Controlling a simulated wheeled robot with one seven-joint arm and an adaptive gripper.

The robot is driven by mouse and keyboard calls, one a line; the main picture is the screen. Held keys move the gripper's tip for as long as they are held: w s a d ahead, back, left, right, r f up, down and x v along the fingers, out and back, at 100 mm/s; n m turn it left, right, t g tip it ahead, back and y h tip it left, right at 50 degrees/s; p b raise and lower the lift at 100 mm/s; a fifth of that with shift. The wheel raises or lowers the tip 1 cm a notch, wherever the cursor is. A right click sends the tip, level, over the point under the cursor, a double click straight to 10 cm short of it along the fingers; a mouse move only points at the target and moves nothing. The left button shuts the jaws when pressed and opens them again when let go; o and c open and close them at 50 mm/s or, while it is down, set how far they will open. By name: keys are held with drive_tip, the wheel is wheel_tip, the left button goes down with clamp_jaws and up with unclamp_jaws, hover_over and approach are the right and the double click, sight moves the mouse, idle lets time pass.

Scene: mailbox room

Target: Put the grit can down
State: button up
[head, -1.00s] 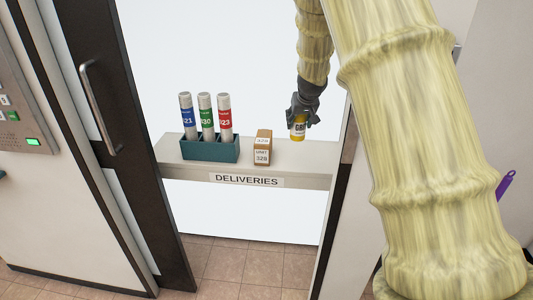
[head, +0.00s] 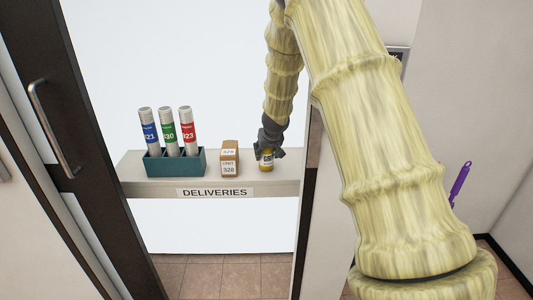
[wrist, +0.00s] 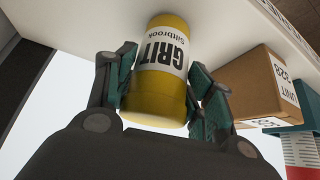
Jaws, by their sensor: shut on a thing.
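The grit can (head: 266,162) is a small yellow can with a white label reading GRIT. It is at the right end of the deliveries shelf (head: 290,187), to the right of a brown box. In the wrist view the can (wrist: 155,95) sits between both fingers of my gripper (wrist: 160,88), which are shut on its sides. In the head view my gripper (head: 267,150) comes down on the can from above and hides its top. The can looks upright with its base at the shelf top; I cannot tell for sure whether it touches.
The brown box marked UNIT 328 (head: 229,160) stands close left of the can. Left of it a teal rack (head: 187,167) holds three labelled tubes. A dark door frame (head: 303,220) is close on the right. A purple object (head: 460,180) hangs at the far right.

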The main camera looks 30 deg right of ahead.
drive_tip(key=shift+a+r, duration=0.1)
drive_tip(key=shift+f, duration=0.2)
drive_tip(key=o, duration=1.3)
drive_tip(key=shift+o, duration=0.2)
drive_tip(key=shift+r, duration=0.1)
